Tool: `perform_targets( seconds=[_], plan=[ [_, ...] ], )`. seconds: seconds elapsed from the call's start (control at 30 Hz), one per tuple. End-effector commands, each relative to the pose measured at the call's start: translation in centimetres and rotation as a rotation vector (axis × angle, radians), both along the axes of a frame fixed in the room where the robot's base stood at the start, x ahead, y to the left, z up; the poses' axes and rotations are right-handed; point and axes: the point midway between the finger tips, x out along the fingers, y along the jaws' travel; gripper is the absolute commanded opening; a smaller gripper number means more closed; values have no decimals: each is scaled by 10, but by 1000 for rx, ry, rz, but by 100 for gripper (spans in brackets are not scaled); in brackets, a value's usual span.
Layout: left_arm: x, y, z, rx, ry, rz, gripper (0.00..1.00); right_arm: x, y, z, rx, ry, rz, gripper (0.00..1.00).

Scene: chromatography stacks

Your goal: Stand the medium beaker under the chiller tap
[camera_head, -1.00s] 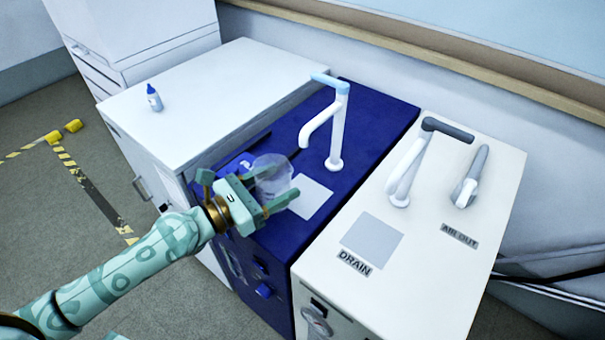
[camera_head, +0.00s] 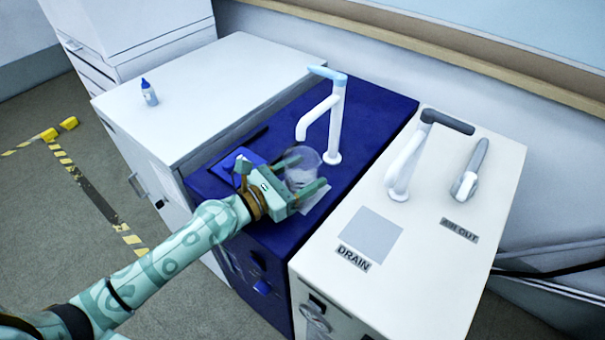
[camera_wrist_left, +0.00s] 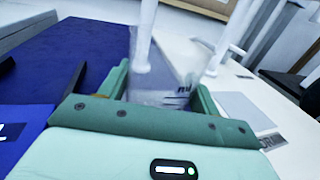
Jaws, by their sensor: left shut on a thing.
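My left gripper (camera_head: 305,178) is shut on a clear beaker (camera_head: 301,165), with a green finger on each side of it. The beaker looks upright, over or on the pale square pad (camera_head: 315,200) on the blue chiller (camera_head: 376,120); I cannot tell whether it touches the pad. The white chiller tap (camera_head: 336,125) with a light blue handle stands just behind, its spout end close above the beaker. My right gripper is not in view.
A cream unit (camera_head: 440,250) marked DRAIN, with a grey-handled tap (camera_head: 408,165) and an air outlet (camera_head: 470,172), stands to the right. A white cabinet (camera_head: 215,85) with a small blue-capped bottle (camera_head: 149,93) stands to the left.

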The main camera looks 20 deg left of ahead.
Motion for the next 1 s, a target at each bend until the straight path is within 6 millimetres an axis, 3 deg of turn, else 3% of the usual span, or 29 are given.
perform_targets(
  seconds=[0.07,0.1,0.17,0.2,0.57,1.0],
  plan=[
    [0,0,-4,0,1,0,39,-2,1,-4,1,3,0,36],
    [0,0,-5,0,1,0,66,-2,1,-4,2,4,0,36],
    [0,0,-4,1,1,0,82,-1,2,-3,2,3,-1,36],
    [0,0,-4,1,1,0,85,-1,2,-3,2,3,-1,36],
    [-2,2,1,1,2,1,85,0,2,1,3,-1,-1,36],
    [-81,56,-6,-1,8,0,85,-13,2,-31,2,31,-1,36]
  ],
)
